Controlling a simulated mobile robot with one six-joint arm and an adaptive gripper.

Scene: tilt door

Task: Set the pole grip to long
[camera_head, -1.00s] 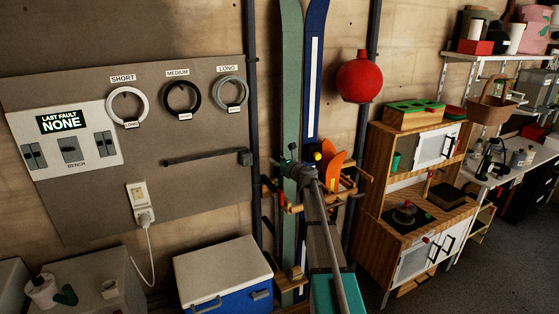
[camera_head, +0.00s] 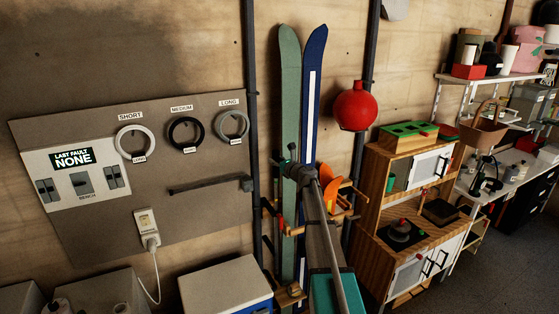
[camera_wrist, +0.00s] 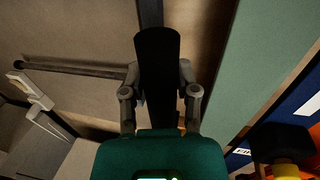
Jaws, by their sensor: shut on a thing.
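My gripper (camera_wrist: 157,95) is shut on a black, round-topped piece (camera_wrist: 157,55), which stands up between its fingers. I cannot tell whether this is the pole grip. In the head view my gripper (camera_head: 291,158) is in front of the green ski. Left of it, a grey board (camera_head: 85,235) carries rings labelled SHORT (camera_head: 131,127), MEDIUM (camera_head: 170,120) and LONG (camera_head: 218,120). A tag reading LONG hangs on the SHORT ring; the other tags are too small to read. A dark bar (camera_head: 205,186) runs across the board below the rings.
Green (camera_head: 289,80) and blue (camera_head: 317,70) skis lean on the wall. A fault panel (camera_head: 73,157) reads "LAST FAULT NONE". A toy kitchen (camera_head: 400,215) stands at the right, and a cooler (camera_head: 225,285) below the board.

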